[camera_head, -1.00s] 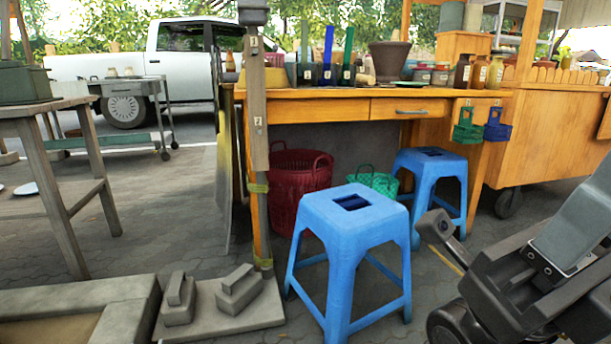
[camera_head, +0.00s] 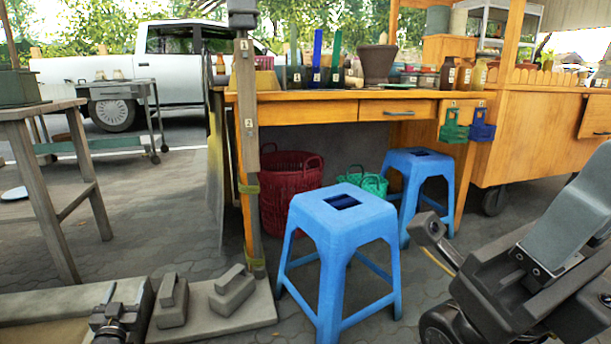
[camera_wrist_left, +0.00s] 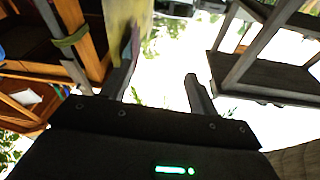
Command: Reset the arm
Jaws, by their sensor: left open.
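My left gripper (camera_head: 122,298) shows at the lower left of the head view, pointing up over the grey slab and the low stone frame. In the left wrist view, its two fingers (camera_wrist_left: 160,82) stand apart with a bright empty gap between them. It holds nothing. A yellowish upright strip (camera_wrist_left: 124,22) shows beyond one fingertip; I cannot tell how near it is.
A blue stool (camera_head: 342,220) stands in the middle, with a second blue stool (camera_head: 422,172) behind it. The wooden table (camera_head: 330,107) carries pots and jars. A grey slab (camera_head: 215,318) with two clay blocks lies beside my left gripper. A grey stand (camera_head: 30,180) is at left.

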